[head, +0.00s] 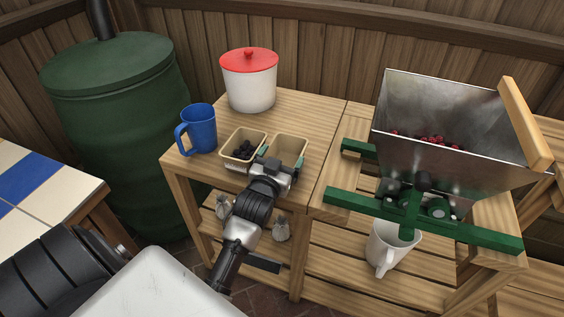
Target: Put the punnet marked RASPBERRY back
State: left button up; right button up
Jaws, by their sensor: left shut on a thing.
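My left gripper (278,161) is shut on the near side of a small tan punnet (288,146). This punnet looks empty inside and is on or just above the wooden stand's top; I cannot tell which. Its front and any marking are hidden behind my gripper. Just left of it is a second tan punnet (256,135) holding dark berries (243,150). Any wording on that one is too small to read. Red berries (428,140) lie in the metal hopper (470,150) at the right. My right gripper is not in view.
A blue mug (200,128) stands at the stand's left edge. A white pot with a red lid (249,80) is behind the punnets. The hopper sits on a green frame (350,201), with a white jug (388,247) below. Bare wooden top (305,112) lies behind the held punnet.

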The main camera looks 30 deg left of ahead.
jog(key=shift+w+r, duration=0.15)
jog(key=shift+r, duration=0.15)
pick_arm(q)
jog(key=shift+f, duration=0.1)
